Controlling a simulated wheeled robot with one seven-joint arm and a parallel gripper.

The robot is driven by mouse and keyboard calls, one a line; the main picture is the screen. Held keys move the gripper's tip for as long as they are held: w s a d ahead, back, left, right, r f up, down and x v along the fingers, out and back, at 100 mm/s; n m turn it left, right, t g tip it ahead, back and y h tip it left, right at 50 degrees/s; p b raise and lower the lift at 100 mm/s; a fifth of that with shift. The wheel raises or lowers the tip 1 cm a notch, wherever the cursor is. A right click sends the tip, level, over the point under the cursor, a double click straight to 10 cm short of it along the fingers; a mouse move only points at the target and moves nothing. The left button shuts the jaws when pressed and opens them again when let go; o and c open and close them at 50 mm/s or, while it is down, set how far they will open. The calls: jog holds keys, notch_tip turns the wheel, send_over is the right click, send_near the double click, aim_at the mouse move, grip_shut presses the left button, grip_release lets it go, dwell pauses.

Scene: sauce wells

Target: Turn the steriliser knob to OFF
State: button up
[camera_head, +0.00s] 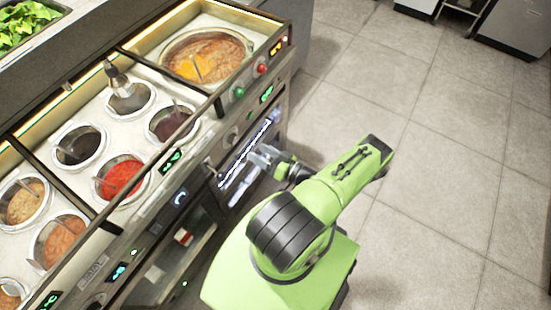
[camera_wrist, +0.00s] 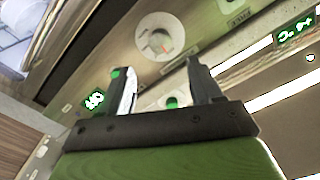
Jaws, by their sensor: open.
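A round pale dial with a knob (camera_wrist: 157,40) and a red pointer mark sits on the metal front panel in the wrist view. I take it for the steriliser knob; its setting is too small to read. In the head view it seems to be the small round knob (camera_head: 231,138) on the counter's front. My gripper (camera_wrist: 163,76) is open, with one finger to each side and the knob beyond the fingertips, apart from them. In the head view my gripper (camera_head: 260,158) is in front of the bright lit window, below and right of the knob.
Green displays (camera_wrist: 94,101) and (camera_wrist: 294,32) flank the dial. A small green button or lamp (camera_wrist: 172,102) shows between the fingers. Sauce wells, including a red one (camera_head: 123,178), fill the counter top. A bar handle (camera_head: 245,155) crosses the lit front. The tiled floor (camera_head: 440,150) at right is clear.

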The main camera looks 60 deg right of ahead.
jog(key=s, duration=0.7)
jog(key=shift+w+d+r, duration=0.1)
jog(key=shift+d, duration=0.05)
